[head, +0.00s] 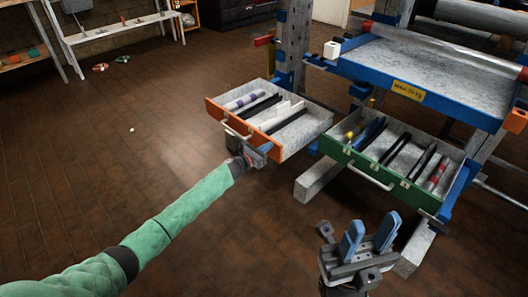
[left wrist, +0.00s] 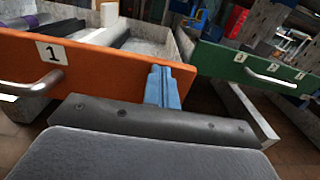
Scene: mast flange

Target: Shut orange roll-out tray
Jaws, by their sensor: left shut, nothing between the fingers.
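The orange roll-out tray (head: 229,127) is pulled out from the rack in the head view. It holds several rolls and bars, and a silver handle (head: 236,133) is on its front. In the left wrist view its orange front (left wrist: 100,66) bears a "1" label. My left gripper (head: 260,152) is shut and empty at the right part of the orange front. Its blue fingertips (left wrist: 163,85) overlap the front panel in the left wrist view; I cannot tell for sure whether they touch. My right gripper (head: 369,236) is open and empty in front of the green tray.
A green tray (head: 378,178) with several rolls stands pulled out at the right, and it shows in the left wrist view (left wrist: 245,62). A blue-edged table (head: 440,75) is above it. Grey beams (head: 318,180) lie near the floor.

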